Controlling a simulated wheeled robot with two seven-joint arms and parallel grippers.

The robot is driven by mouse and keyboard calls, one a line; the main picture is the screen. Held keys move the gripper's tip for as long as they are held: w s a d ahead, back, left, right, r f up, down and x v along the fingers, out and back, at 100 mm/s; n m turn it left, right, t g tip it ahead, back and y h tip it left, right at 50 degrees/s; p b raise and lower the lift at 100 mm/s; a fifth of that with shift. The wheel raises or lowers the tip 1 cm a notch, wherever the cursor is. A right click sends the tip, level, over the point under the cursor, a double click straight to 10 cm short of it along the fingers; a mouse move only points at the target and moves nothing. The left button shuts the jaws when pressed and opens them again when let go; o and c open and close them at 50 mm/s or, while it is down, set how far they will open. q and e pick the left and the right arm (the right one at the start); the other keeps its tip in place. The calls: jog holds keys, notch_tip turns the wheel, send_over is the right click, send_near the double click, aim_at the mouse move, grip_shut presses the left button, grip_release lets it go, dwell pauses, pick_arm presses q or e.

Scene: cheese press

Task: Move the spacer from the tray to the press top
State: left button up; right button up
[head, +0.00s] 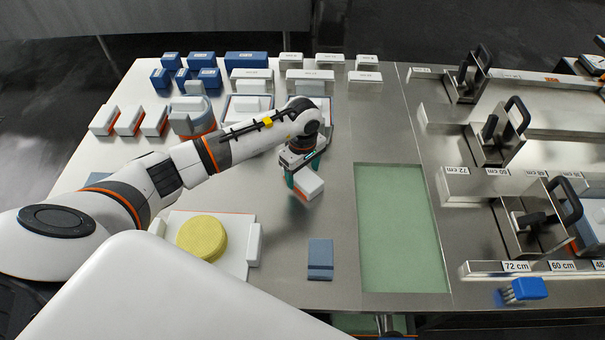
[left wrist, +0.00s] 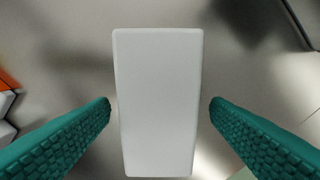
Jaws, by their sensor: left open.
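My left gripper (head: 301,180) has teal fingers and is above the steel counter, left of the green panel. It is open. A white block with an orange lower edge (head: 311,186) is at its fingers. In the left wrist view the white block (left wrist: 158,100) lies between the two fingers, with a gap on each side. I cannot tell whether it rests on the counter, or whether it is the spacer. A round yellow cheese (head: 202,237) sits on a white board (head: 238,222) at lower left. Which thing is the press is unclear. My right gripper is out of view.
Several blue blocks (head: 246,61) and white blocks (head: 309,76) stand at the back. A grey rounded piece (head: 184,124) stands at the left. A blue-grey block (head: 320,258) lies near the front. The green panel (head: 392,225) is bare. Black-handled steel fixtures (head: 530,222) and rails fill the right.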

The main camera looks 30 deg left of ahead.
aim_at(302, 175)
pick_arm(q)
notch_tip(302, 175, up, 11)
jog(key=shift+f+b, duration=0.2)
jog(key=shift+b, duration=0.25)
jog(key=shift+s, duration=0.1)
